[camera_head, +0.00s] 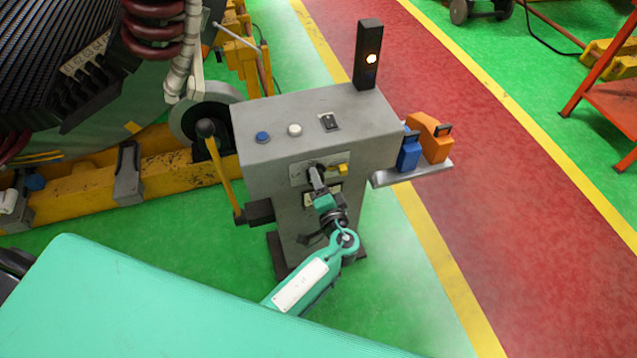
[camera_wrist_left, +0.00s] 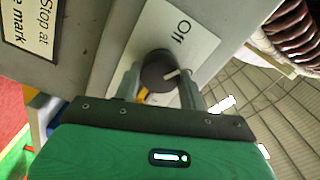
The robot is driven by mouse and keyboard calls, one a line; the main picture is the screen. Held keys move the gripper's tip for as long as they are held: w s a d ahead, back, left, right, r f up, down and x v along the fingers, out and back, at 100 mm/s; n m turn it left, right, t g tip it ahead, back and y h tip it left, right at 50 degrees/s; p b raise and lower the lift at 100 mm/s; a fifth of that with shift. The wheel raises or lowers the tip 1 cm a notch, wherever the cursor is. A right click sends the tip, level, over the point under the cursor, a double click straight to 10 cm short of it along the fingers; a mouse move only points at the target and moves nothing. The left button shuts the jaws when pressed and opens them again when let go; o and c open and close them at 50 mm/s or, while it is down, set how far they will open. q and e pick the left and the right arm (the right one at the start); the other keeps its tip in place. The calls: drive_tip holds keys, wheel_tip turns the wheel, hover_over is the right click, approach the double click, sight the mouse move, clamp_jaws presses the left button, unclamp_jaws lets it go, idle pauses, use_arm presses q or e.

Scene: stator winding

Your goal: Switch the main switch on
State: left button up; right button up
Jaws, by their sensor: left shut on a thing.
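The main switch is a dark round knob (camera_wrist_left: 157,72) on a pale plate marked "Off" (camera_wrist_left: 182,32) in the left wrist view. A white line on the knob points to the right of that view, not straight at the word. My left gripper (camera_wrist_left: 160,85) is shut on the knob, one finger on each side. In the head view my left gripper (camera_head: 316,177) reaches the switch plate (camera_head: 299,174) on the front of the grey control box (camera_head: 262,166). The knob is mostly hidden there behind the fingers. My right gripper is not in view.
The box top has a blue button (camera_head: 262,137), a white button (camera_head: 295,130), a black rocker (camera_head: 329,122) and a black post (camera_head: 368,55) with a lit lamp. A yellow lever (camera_head: 219,170) stands left. Blue (camera_head: 409,152) and orange (camera_head: 432,138) items sit on a right shelf.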

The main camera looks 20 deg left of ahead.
use_arm(q)
drive_tip(key=m+p, duration=0.1)
drive_tip(key=m, duration=0.6)
drive_tip(key=m+p, duration=0.1)
drive_tip(key=m, duration=0.3)
drive_tip(key=shift+f+p, duration=0.25)
drive_tip(key=shift+p, duration=0.1)
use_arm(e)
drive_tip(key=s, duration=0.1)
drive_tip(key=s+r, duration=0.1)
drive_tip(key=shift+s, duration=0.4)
use_arm(q)
drive_tip(key=shift+m, duration=0.5)
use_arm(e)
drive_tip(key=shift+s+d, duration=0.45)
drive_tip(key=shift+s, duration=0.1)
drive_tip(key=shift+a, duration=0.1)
